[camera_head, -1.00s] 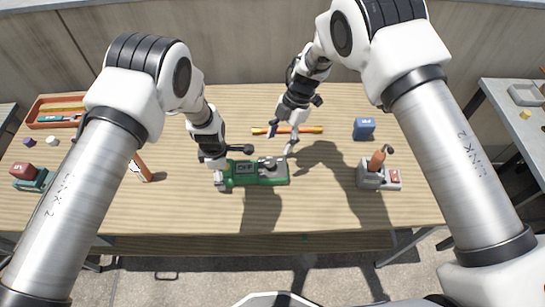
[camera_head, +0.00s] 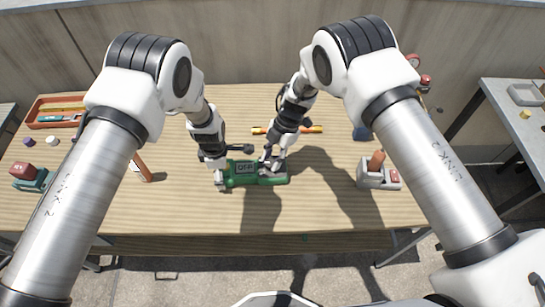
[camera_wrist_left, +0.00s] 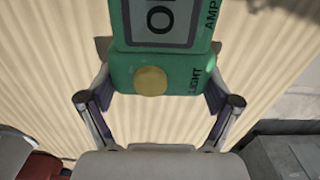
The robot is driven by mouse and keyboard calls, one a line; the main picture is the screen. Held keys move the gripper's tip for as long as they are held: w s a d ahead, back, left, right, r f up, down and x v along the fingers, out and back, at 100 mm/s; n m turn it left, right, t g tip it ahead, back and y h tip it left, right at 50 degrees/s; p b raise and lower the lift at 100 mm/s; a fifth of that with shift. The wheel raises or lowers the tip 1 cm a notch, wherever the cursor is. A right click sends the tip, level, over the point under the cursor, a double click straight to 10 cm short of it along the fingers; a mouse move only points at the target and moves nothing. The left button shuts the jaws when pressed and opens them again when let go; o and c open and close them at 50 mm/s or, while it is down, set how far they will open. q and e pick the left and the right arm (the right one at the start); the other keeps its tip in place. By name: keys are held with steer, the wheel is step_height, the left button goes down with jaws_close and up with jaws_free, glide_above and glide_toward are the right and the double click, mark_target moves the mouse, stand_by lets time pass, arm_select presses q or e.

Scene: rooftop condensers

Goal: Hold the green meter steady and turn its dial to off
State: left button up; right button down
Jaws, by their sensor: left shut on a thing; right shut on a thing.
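The green meter (camera_head: 238,181) lies flat on the wooden table, its long side running left to right. Its grey screen (camera_head: 245,168) bears dark letters starting with O, too small to read surely. My left gripper (camera_head: 220,175) is shut on the meter's left end. In the left wrist view its fingers (camera_wrist_left: 155,95) flank the green meter body (camera_wrist_left: 190,72), beside a round yellowish button (camera_wrist_left: 150,81). My right gripper (camera_head: 272,166) is shut on the dial at the meter's right part. The fingers hide the dial, so its pointing direction cannot be told.
An orange-handled tool stands in a grey holder (camera_head: 372,179) to the right. An orange and yellow rod (camera_head: 312,129) lies behind the meter. An orange tray (camera_head: 43,122) sits at the back left. The table's front is clear.

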steer(key=shift+n, duration=0.4)
steer(key=shift+a+f+n+g+h, duration=0.1)
steer(key=shift+n+g+h, duration=0.35)
steer(key=shift+n, duration=0.9)
steer(key=shift+a+n+g+h, duration=0.1)
steer(key=shift+n+g+h, duration=0.3)
steer(key=shift+n, duration=0.95)
steer(key=c, duration=0.8)
jaws_free()
steer(key=shift+o, duration=0.2)
steer(key=shift+w, duration=0.1)
steer(key=v, duration=1.2)
